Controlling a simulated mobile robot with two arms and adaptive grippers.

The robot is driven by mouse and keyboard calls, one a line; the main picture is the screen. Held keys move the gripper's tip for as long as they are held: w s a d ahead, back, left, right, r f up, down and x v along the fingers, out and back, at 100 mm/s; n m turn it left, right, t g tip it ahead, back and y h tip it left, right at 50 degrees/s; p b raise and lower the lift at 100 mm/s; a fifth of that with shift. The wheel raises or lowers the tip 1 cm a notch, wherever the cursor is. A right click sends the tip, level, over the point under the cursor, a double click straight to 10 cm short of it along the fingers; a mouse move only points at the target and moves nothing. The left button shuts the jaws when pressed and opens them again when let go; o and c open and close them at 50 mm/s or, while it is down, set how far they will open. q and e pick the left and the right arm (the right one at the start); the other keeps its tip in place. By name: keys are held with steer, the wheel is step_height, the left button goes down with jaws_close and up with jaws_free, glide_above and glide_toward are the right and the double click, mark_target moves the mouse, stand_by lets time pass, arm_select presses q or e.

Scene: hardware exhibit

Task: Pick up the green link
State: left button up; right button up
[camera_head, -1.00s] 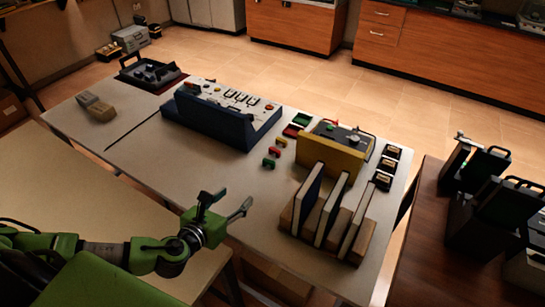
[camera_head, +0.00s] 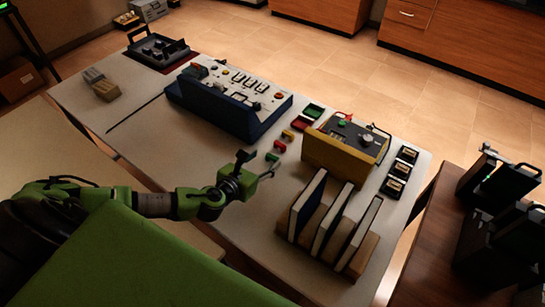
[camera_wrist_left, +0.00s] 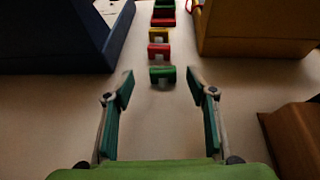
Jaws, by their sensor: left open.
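The green link (camera_head: 272,157) is a small bridge-shaped piece on the table, nearest my left gripper in a row with a red link (camera_head: 280,146) and a yellow link (camera_head: 288,135). My left gripper (camera_head: 258,164) is open and empty, close to the green link on its near-left side. In the left wrist view, the green link (camera_wrist_left: 162,73) lies just beyond and between the spread fingertips (camera_wrist_left: 160,84), apart from them. The red link (camera_wrist_left: 158,50) and yellow link (camera_wrist_left: 158,35) lie behind it. My right gripper is not in view.
A blue console (camera_head: 225,105) stands left of the links, a yellow box (camera_head: 340,157) right. Upright books in a wooden rack (camera_head: 366,253) stand nearer right. A red tray (camera_head: 301,123) and green tray (camera_head: 313,110) lie beyond the links. The table's near-left part is clear.

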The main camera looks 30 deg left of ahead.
mark_target(272, 157)
arm_select(q)
steer(key=shift+w+f, duration=0.15)
steer(key=shift+w, duration=0.35)
steer(key=shift+w+d+f, duration=0.1)
steer(key=shift+w, duration=0.05)
steer(key=x, duration=0.5)
steer(key=shift+d+f+p, duration=0.1)
steer(key=shift+f+p, duration=0.2)
steer(key=shift+f, duration=0.05)
steer(key=shift+c, duration=0.7)
steer(key=c, duration=0.9)
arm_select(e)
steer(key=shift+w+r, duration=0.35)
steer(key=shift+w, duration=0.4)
